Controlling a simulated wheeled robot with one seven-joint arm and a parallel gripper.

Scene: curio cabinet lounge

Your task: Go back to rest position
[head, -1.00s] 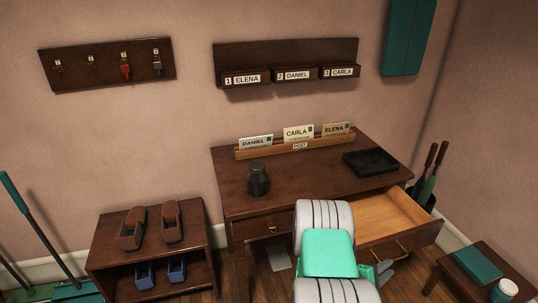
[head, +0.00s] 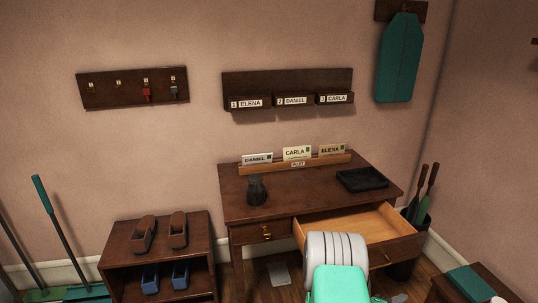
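My arm (head: 338,265), with white-grey ribbed joints and a green link, rises from the bottom edge in front of the desk (head: 237,182). My gripper does not show in the head view, so I cannot see whether it holds anything. The desk's right drawer (head: 365,226) is pulled out and looks empty where I can see inside. My arm covers part of its front.
Brooms (head: 50,215) lean at the far left. The desk bears a dark jar (head: 256,190), black tray (head: 362,180) and letter rack (head: 297,164).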

